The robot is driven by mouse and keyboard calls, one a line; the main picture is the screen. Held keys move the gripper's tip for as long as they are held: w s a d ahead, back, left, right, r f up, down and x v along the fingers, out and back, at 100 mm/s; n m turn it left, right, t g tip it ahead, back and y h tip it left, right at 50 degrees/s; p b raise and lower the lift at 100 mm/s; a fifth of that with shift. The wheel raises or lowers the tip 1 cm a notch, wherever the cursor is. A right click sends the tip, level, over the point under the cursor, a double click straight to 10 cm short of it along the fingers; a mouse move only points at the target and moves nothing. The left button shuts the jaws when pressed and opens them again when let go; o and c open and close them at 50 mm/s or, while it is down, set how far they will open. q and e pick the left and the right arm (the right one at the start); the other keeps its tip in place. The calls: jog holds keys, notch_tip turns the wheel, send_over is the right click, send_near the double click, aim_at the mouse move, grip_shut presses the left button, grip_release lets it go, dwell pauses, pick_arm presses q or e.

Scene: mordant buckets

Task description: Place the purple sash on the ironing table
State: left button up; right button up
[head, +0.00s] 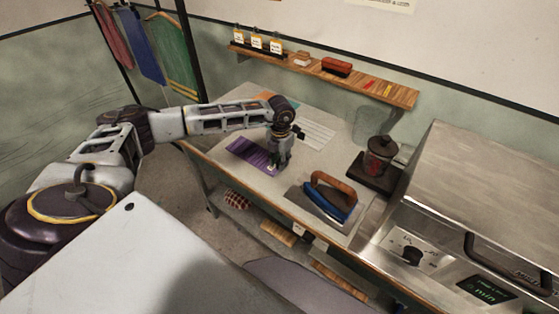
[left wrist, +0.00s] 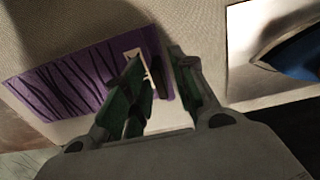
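The purple sash (head: 247,151) lies flat on the light top of the ironing table (head: 225,132), left of the iron. It has darker stripes and also shows in the left wrist view (left wrist: 65,88), with a cream tag at its right end. My left gripper (head: 277,166) points down at the sash's right end. In the left wrist view its green-padded fingers (left wrist: 157,60) stand apart, with the tag and sash edge showing between them. Whether the fingertips touch the sash is unclear. My right gripper is in neither view.
A blue iron with a wooden handle (head: 336,194) rests on a metal plate right of my gripper. A dark-lidded jar (head: 380,157) and a large metal machine (head: 480,200) stand further right. A wooden wall shelf (head: 350,79) runs behind. Garments (head: 145,48) hang back left.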

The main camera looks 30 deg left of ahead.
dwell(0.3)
pick_arm(q)
jog(key=shift+r, duration=0.1)
jog(key=shift+r, duration=0.15)
notch_tip(320, 180, up, 12)
jog(key=b, duration=0.2)
dwell(0.4)
jog(key=shift+d, duration=0.1)
dwell(0.7)
dwell(1.1)
dwell(0.4)
